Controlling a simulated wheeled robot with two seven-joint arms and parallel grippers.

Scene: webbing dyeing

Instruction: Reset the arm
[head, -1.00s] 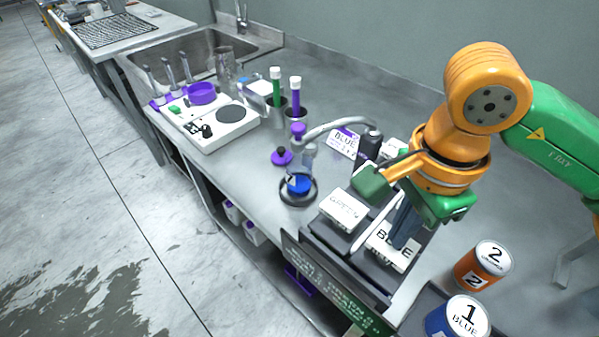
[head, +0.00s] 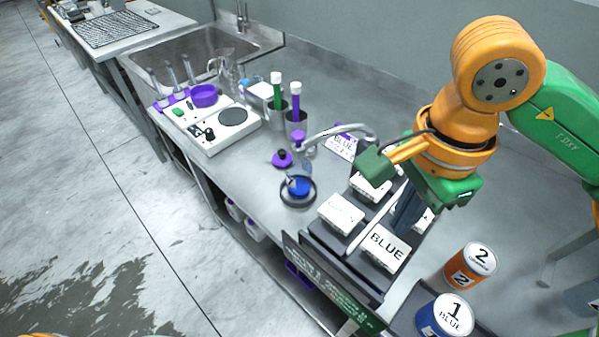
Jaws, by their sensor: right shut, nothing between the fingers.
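My right arm comes in from the right. Its right gripper (head: 404,208) points down, shut and empty, above the dark rack (head: 318,240) of white-topped blocks. A white block marked BLUE (head: 385,248) sits in the rack's front right part, just below and in front of the fingers. Another white block (head: 341,214) is to its left, and more white blocks are partly hidden behind the gripper. My left gripper is not in view.
An orange can marked 2 (head: 470,266) and a blue can marked 1 (head: 444,316) stand right of the rack. A curved metal spout (head: 338,129) and a dark ring with a blue centre (head: 298,190) are close by on the left. Bare counter lies behind.

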